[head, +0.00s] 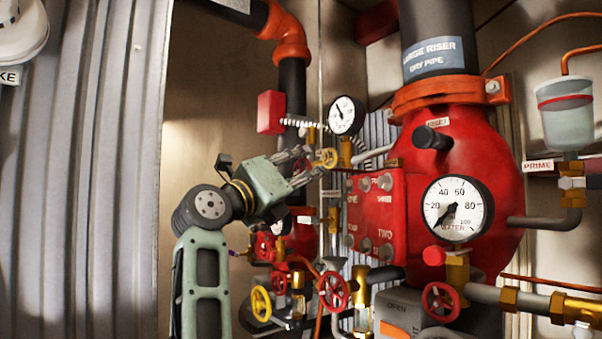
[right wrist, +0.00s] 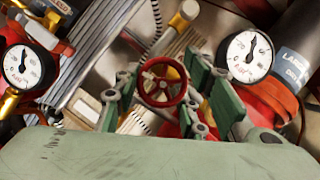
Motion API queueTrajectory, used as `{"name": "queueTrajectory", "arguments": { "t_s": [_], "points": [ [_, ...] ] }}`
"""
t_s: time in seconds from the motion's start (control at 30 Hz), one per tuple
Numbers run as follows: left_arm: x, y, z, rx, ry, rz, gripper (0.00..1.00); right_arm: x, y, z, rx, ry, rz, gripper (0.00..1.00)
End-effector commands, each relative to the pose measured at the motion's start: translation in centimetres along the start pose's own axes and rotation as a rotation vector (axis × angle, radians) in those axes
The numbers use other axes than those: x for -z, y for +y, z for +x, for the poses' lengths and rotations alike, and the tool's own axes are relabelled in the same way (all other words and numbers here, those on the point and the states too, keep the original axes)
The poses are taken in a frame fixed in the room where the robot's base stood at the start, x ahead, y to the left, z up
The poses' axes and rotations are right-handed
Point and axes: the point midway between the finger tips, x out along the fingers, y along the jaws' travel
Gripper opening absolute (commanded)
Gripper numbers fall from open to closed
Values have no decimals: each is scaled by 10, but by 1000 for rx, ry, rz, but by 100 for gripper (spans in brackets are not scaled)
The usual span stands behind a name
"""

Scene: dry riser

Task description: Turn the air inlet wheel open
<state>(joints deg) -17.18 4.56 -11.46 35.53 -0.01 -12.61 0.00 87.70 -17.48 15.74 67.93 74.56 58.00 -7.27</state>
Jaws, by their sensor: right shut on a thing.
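My right gripper (head: 309,168) reaches in from the left of the head view, its fingers around a small handwheel (head: 327,157) below the upper gauge. I cannot read a label on this wheel. My left gripper is not in view.
The upper gauge (head: 345,115) is close above the fingers. A red valve body (head: 450,160) with a water gauge (head: 455,209) stands to the right. Below are a yellow wheel (head: 261,303) and red wheels (head: 333,291). Corrugated wall (head: 80,150) fills the left.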

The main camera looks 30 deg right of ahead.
Motion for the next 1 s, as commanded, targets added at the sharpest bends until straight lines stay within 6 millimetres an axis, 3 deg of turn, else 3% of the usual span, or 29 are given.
{"name": "queueTrajectory", "arguments": {
  "t_s": [0.03,0.8,0.83,1.0],
  "points": [
    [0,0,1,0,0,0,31,6,8,0,-12,13,-6,12],
    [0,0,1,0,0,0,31,6,7,0,-13,13,-11,12],
    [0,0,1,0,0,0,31,6,7,0,-13,13,-11,41],
    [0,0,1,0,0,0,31,5,6,0,-11,11,-10,54]
  ]
}}
